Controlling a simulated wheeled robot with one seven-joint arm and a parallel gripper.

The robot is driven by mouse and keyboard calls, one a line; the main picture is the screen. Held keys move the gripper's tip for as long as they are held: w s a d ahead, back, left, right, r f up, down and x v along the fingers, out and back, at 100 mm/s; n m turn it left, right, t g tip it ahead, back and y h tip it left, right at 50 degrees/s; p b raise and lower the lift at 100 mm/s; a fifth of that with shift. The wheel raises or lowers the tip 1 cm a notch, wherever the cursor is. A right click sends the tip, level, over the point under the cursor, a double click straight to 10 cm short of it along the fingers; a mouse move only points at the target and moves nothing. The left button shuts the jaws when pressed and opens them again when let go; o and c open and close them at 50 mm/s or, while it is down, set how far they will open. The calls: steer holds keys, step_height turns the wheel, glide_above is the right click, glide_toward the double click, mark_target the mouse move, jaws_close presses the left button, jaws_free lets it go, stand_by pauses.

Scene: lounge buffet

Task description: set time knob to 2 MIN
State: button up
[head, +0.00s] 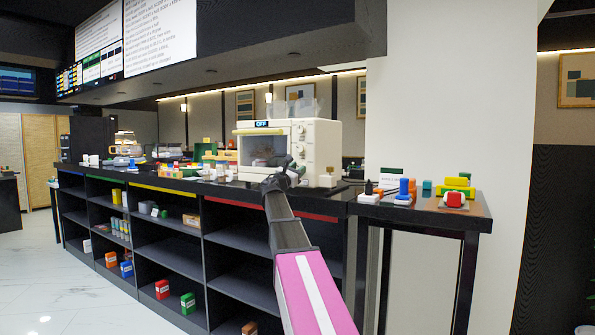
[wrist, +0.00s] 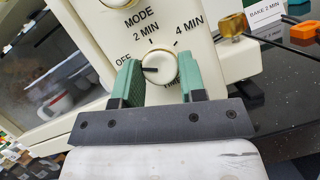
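The cream toaster oven (head: 325,150) stands on the dark counter, and its small display reads OFF. In the wrist view the white time knob (wrist: 161,62) sits below the MODE label, with OFF, 2 MIN and 4 MIN printed around it. Its black pointer mark points left, toward OFF. My gripper (wrist: 160,72) has its green fingers on the left and right sides of the knob, very close to its edges; whether they press on it I cannot tell. In the head view my gripper (head: 285,172) is at the oven's front, hiding the knob.
Another knob (wrist: 117,2) is above, partly cut off. A card reading BAKE 2 MIN (wrist: 265,14) stands to the right, near a brass-coloured block (wrist: 230,25). A cup (wrist: 52,103) shows behind the oven's glass. Colourful blocks (head: 455,188) lie on the right side table.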

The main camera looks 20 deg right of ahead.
steer(key=shift+m, duration=0.4)
steer(key=m+g, duration=0.2)
steer(key=m, duration=0.2)
steer(key=m+g, duration=0.2)
steer(key=m, duration=0.3)
steer(key=m+g, duration=0.2)
steer(key=m, duration=0.3)
steer(key=shift+w+a+r+y, duration=0.1)
steer(key=shift+a+r+y, duration=0.05)
steer(key=shift+y, duration=0.25)
steer(key=shift+m, duration=0.3)
steer(key=o, duration=0.9)
steer(key=v, duration=1)
steer(key=shift+a, duration=0.35)
